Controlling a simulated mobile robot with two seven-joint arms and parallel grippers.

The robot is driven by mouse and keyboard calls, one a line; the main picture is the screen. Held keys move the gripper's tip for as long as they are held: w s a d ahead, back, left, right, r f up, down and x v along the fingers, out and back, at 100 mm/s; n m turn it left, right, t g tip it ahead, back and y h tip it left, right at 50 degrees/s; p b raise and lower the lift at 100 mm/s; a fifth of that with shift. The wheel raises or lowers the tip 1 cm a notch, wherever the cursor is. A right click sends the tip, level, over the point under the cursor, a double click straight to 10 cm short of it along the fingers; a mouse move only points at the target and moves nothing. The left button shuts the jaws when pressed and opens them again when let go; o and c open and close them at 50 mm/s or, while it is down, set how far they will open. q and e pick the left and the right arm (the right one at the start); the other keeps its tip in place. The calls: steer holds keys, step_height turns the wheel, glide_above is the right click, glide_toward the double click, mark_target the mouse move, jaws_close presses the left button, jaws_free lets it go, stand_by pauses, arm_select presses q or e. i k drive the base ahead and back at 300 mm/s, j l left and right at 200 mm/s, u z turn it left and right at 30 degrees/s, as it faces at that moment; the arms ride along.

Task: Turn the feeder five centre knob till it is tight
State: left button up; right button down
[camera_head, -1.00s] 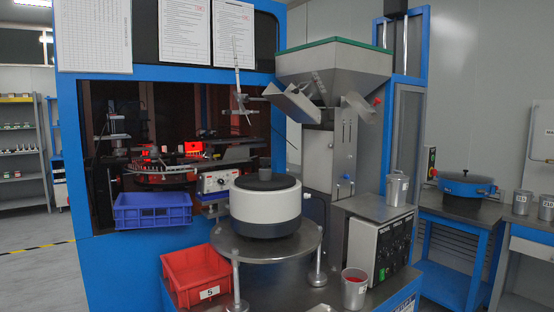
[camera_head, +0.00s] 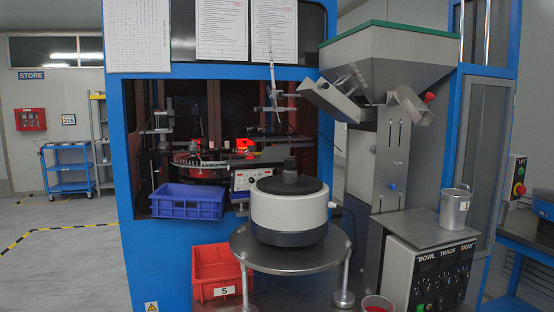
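The feeder bowl (camera_head: 289,212), white with a black top and a dark base band, stands on a round metal table (camera_head: 260,256) in the middle of the head view. A dark centre knob (camera_head: 290,166) stands upright on top of the bowl. I cannot tell from here how tight the knob is. A red bin marked 5 (camera_head: 221,276) is at the front left of the round table. Neither of my grippers is in view.
A grey hopper (camera_head: 385,60) on a column stands right of the bowl. A control box marked BOWL TRACK TRAY (camera_head: 432,276) has a metal can (camera_head: 455,208) on top. A blue crate (camera_head: 187,201) is left. Open floor and a blue cart (camera_head: 68,168) are far left.

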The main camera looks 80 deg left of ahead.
mark_target(289, 163)
steer(key=i+u, duration=0.45)
steer(key=u, duration=0.25)
steer(key=i+u, duration=0.3)
steer(key=k+l, duration=0.05)
